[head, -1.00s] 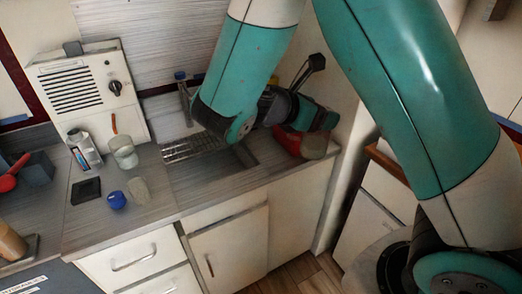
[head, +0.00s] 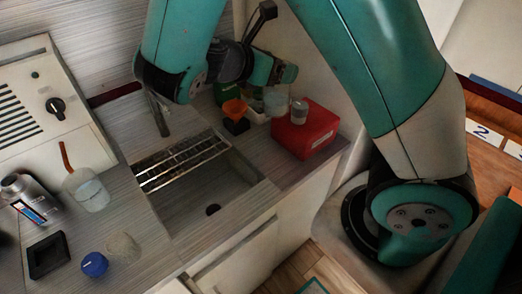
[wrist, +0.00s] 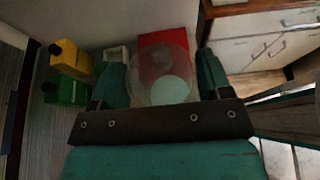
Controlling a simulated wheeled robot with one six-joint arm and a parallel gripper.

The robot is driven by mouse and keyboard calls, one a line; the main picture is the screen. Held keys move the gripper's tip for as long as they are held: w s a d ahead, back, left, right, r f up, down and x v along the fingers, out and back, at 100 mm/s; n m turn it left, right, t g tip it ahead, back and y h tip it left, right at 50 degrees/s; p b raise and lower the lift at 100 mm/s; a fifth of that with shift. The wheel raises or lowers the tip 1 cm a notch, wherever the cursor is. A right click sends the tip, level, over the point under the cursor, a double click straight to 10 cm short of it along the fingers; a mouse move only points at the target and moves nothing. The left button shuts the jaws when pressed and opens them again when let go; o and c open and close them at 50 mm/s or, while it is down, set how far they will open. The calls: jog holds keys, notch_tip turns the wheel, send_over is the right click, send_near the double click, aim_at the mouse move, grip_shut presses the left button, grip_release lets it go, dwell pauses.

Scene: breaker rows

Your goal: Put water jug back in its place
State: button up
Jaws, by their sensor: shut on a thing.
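A clear, rounded vessel, which looks like the water jug (wrist: 160,88), sits between the two fingers of my gripper (wrist: 161,80) in the wrist view, with a pale liquid-like patch inside. My gripper is shut on it. In the head view my gripper (head: 284,86) is over the back right counter corner, and a clear part of the jug (head: 276,103) shows below it, beside the red box (head: 304,130). The arm hides much of the jug there. I cannot tell whether its base touches anything.
A jar (head: 90,193) and blue lid (head: 94,264) are left.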

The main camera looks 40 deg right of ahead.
notch_tip(320, 180, down, 20)
jog(key=shift+w, duration=0.15)
dwell(0.3)
jog(key=shift+a, duration=0.1)
jog(key=shift+f, duration=0.1)
jog(key=o, duration=1.4)
jog(key=shift+c, duration=0.2)
